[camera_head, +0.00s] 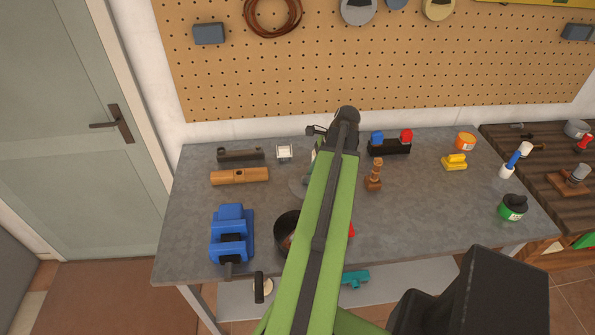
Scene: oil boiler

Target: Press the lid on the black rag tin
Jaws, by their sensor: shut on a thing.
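The black rag tin (281,222) stands on the grey workbench near its front, left of my green arm. It is open at the top, with something reddish-brown inside; my arm hides its right side. A flat grey disc (298,187), which looks like the lid, shows behind the tin at the left edge of my arm. The disc is partly hidden, and I cannot tell if it lies on the bench or is held above it. My gripper is hidden behind my arm, so its jaws and their contact with the disc do not show.
On the workbench (420,215), a blue vise (231,236) stands left of the tin. A wooden block (239,176) is behind it. A wooden-handled stamp (374,178) stands right of my arm. A green pot (512,207) is at the right. The bench's right middle is clear.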

